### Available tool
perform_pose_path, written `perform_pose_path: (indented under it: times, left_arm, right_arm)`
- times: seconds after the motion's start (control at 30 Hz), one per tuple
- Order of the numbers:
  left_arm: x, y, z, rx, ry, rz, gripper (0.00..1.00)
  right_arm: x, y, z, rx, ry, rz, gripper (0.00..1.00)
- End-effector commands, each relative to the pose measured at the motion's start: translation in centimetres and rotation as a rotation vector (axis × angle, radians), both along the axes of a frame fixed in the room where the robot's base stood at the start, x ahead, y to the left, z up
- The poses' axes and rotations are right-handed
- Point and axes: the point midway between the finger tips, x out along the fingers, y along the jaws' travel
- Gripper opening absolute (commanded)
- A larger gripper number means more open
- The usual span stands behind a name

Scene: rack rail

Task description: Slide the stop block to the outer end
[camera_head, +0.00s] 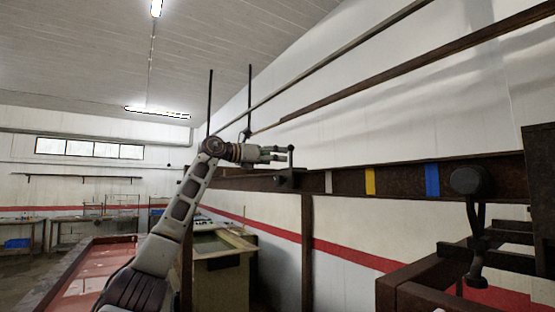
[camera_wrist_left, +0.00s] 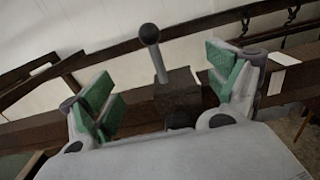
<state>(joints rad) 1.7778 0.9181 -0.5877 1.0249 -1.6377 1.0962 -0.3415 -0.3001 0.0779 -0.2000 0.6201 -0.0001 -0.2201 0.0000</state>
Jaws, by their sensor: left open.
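The stop block (camera_head: 288,181) looks like a small dark block on the dark horizontal rail (camera_head: 350,181), with a thin post topped by a dark ball. In the left wrist view the block (camera_wrist_left: 182,92) and its ball-topped handle (camera_wrist_left: 150,35) stand ahead of my left gripper (camera_wrist_left: 163,82). The handle appears between the two green-padded fingers, which are spread apart. In the head view my left gripper (camera_head: 273,154) is above the rail beside the handle. Contact cannot be told. My right gripper is not in view.
The rail bears a white mark (camera_head: 328,182), a yellow mark (camera_head: 370,181) and a blue mark (camera_head: 432,180). A dark rounded object (camera_head: 469,181) with a bent hanging part is at the right. A dark frame (camera_head: 420,285) fills the lower right. A long red-topped table (camera_head: 95,270) is at left.

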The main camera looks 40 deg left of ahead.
Motion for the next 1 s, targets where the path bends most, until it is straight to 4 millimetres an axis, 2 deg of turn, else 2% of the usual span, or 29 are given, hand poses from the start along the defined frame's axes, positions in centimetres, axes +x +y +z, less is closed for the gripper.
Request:
perform_pose_path:
  times: [0.7,1.0]
  left_arm:
    - [-2.8,1.0,0.0,0.000,0.000,0.000,0.89]
    - [-3.1,1.1,0.0,0.000,0.000,-0.001,0.89]
  right_arm:
    - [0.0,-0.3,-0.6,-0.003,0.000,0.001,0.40]
    - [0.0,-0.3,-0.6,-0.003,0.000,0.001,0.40]
